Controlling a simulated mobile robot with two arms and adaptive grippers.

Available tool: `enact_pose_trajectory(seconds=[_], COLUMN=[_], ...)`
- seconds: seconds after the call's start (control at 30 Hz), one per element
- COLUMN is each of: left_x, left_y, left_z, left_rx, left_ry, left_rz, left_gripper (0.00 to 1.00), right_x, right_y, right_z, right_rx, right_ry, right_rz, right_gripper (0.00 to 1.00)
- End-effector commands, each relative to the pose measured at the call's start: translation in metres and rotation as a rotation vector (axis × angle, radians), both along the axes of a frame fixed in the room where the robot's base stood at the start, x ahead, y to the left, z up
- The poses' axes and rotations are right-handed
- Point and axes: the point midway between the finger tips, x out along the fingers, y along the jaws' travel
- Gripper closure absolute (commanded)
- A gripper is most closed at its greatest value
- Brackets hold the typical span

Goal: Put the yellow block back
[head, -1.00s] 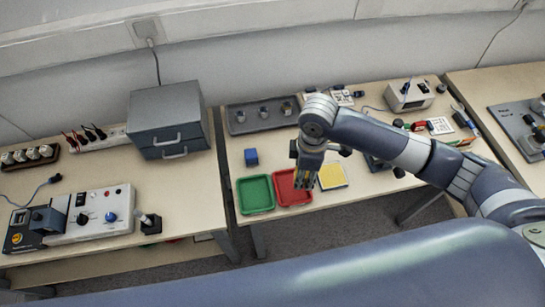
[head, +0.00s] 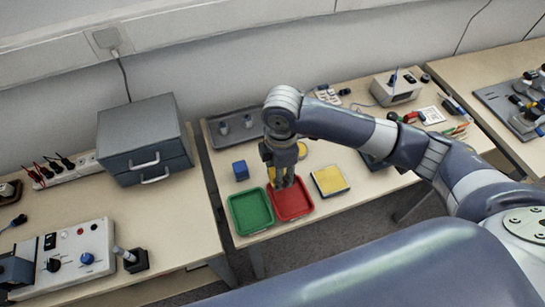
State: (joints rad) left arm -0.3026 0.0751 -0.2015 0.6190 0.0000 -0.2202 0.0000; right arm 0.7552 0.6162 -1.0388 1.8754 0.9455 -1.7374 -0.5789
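My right gripper (head: 283,184) points down over the red tray (head: 293,211), at its back left part. Its fingers look close together, but the gap between them is hard to make out. A small yellow patch (head: 271,174) shows at the left side of the gripper, partly hidden by it; I cannot tell if this is the yellow block or whether it is held. My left gripper is not in view.
A green tray (head: 250,212) stands beside the red tray, with a blue block (head: 240,170) behind it. A grey rack (head: 222,140) and a round yellow thing (head: 302,150) lie farther back. A grey drawer box (head: 145,145) stands on the left table. A gap separates the tables.

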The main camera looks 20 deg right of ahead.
Motion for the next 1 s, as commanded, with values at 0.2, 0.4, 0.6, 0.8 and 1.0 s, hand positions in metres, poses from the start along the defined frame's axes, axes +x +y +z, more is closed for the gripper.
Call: enact_pose_trajectory(seconds=[0.2, 0.4, 0.6, 0.8, 1.0], left_x=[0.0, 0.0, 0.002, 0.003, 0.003], left_y=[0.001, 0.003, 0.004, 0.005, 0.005], left_z=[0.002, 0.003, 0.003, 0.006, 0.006], left_rx=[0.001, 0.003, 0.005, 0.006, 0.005], left_ry=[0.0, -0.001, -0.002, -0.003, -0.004], left_rz=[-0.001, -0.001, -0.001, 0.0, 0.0], left_gripper=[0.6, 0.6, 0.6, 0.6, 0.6], right_x=[0.043, 0.069, 0.076, 0.075, 0.076], right_y=[-0.003, -0.005, -0.006, -0.007, -0.007], right_z=[-0.003, -0.006, -0.01, -0.035, -0.043], right_rx=[0.0, 0.001, 0.001, -0.001, 0.0], right_ry=[0.0, 0.0, 0.001, 0.003, -0.001], right_rz=[-0.002, -0.001, 0.001, -0.001, 0.001], right_gripper=[0.88, 0.88, 0.88, 0.88, 0.88])
